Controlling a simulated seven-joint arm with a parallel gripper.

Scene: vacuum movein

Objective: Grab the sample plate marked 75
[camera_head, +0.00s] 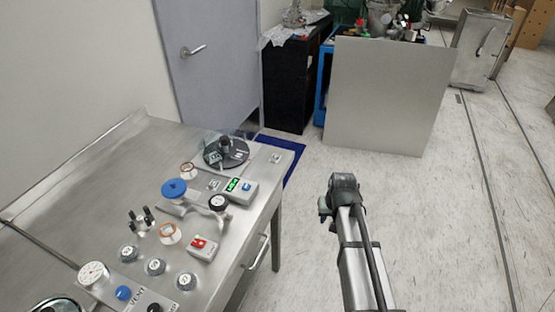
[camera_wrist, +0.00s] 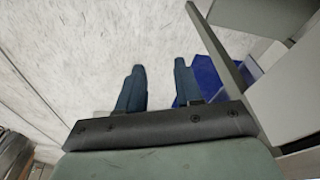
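Three small round metal sample plates with white labels sit in a slanting row near the front of the steel table in the head view: a left one (camera_head: 128,253), a middle one (camera_head: 156,267) and a right one (camera_head: 187,281). Their numbers are too small to read surely, so I cannot tell which is marked 75. My gripper is off the table, over the floor to its right. In the wrist view my gripper (camera_wrist: 158,72) shows two dark fingers apart, with only floor between them. No sample plate shows in the wrist view.
The steel table (camera_head: 75,190) also bears a blue-topped knob (camera_head: 174,188), a black round fixture (camera_head: 226,153), a control box with a green display (camera_head: 240,190), a red-switch box (camera_head: 202,248) and a gauge (camera_head: 93,275). Open floor (camera_head: 430,220) lies right of the table.

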